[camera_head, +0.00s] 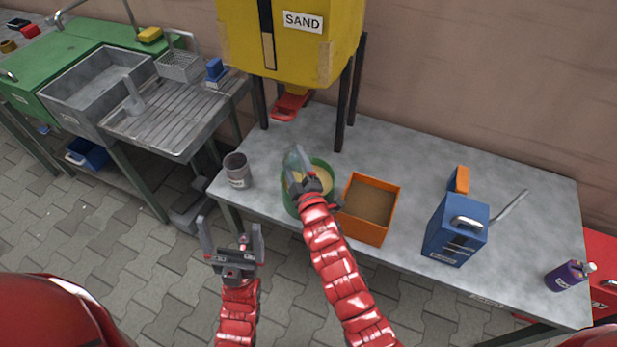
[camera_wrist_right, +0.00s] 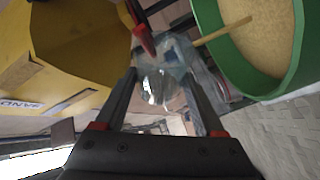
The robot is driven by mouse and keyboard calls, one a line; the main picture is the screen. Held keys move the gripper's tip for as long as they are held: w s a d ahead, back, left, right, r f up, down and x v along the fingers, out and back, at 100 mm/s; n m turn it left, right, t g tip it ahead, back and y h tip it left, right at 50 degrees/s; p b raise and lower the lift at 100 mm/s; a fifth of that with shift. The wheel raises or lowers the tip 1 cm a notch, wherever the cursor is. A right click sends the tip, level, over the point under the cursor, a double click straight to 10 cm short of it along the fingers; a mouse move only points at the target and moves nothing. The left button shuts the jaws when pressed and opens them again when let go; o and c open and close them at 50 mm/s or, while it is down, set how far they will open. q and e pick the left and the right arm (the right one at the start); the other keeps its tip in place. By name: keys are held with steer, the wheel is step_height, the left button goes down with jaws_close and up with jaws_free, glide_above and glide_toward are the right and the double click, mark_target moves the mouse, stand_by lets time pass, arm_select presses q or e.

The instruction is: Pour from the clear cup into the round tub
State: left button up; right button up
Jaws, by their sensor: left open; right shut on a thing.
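The round green tub (camera_head: 291,204) stands on the grey table and holds a tan, sand-like fill; it also shows in the right wrist view (camera_wrist_right: 282,85). My right gripper (camera_head: 304,174) is over the tub and shut on the clear cup (camera_head: 294,157). In the right wrist view the clear cup (camera_wrist_right: 160,85) sits between the fingers, beside the tub's rim in the picture. I cannot tell whether anything is in the cup. My left gripper (camera_head: 232,238) is open and empty, in front of the table's left end.
An orange box (camera_head: 364,233) of brown fill stands right of the tub, a grey cup (camera_head: 237,171) left of it. A yellow SAND hopper (camera_head: 285,50) is behind. A blue can (camera_head: 455,230) and purple bottle (camera_head: 566,276) are further right. A thin stick (camera_wrist_right: 222,31) pokes over the tub.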

steer(key=shift+d+r+m+t+b, duration=0.2)
steer(key=shift+d+r+m+b, duration=0.1)
steer(key=shift+r+m, duration=0.15)
steer(key=shift+d+r+m+t+b, duration=0.15)
steer(key=shift+r+m+t+b, duration=0.05)
steer(key=shift+r+m+b, duration=0.2)
stand_by(0.6)
